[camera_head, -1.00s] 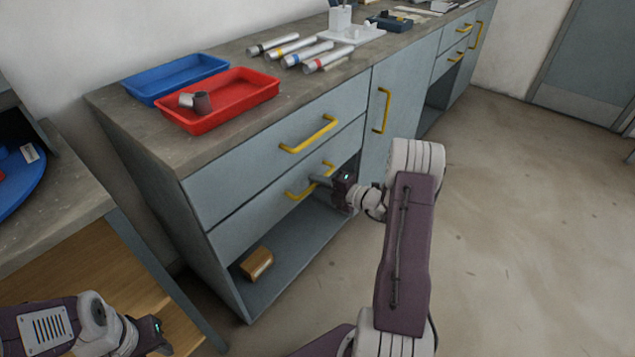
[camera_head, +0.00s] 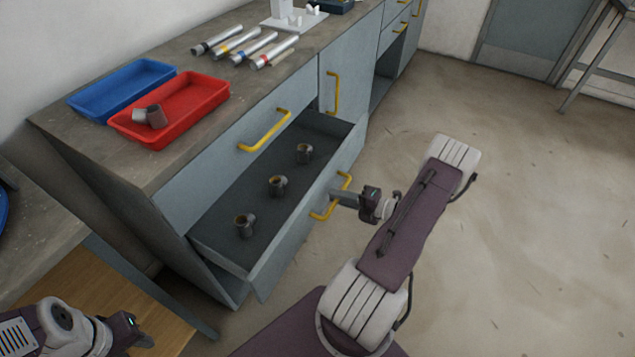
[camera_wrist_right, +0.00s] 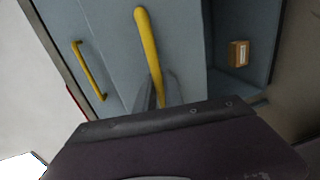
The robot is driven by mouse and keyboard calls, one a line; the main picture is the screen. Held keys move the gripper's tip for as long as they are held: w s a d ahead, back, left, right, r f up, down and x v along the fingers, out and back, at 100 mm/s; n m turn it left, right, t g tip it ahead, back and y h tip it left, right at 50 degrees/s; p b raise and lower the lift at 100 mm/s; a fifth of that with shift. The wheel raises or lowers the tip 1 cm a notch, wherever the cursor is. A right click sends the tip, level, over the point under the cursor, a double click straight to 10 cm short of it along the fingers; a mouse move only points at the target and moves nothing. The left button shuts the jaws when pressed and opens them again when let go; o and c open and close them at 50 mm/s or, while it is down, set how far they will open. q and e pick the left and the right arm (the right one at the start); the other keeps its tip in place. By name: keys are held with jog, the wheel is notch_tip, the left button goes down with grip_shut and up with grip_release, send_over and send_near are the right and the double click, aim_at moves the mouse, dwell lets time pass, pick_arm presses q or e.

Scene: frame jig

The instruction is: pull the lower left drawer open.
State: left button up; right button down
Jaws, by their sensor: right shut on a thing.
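The lower left drawer (camera_head: 287,254) is pulled well out of the grey-blue cabinet, and its dark inside shows. Three small dark cup-like parts stand in it. My right gripper (camera_head: 336,198) is shut on the drawer's yellow handle (camera_head: 320,214). In the right wrist view, the handle (camera_wrist_right: 147,45) runs down between the two fingers (camera_wrist_right: 158,96). My left gripper (camera_head: 143,343) is at the bottom left, away from the drawer. Its fingers are too small to read.
The upper drawer's yellow handle (camera_head: 265,131) is above, that drawer closed. A red tray (camera_head: 212,103) with two small parts and a blue tray (camera_head: 155,72) sit on the counter. Floor to the right is clear.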

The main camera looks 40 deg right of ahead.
jog(key=shift+f+p+v, duration=0.15)
jog(key=shift+f+v, duration=0.05)
jog(key=shift+v, duration=0.75)
jog(key=shift+f+p+v, duration=0.15)
jog(key=shift+f+v, duration=0.05)
jog(key=shift+v, duration=0.75)
jog(key=shift+f+p+v, duration=0.15)
jog(key=shift+f+v, duration=0.05)
jog(key=shift+v, duration=0.75)
jog(key=shift+s, duration=0.1)
jog(key=c, duration=1.5)
grip_release()
jog(key=shift+o, duration=0.2)
jog(key=p+v, duration=0.1)
jog(key=v, duration=0.8)
jog(key=shift+d+f, duration=0.1)
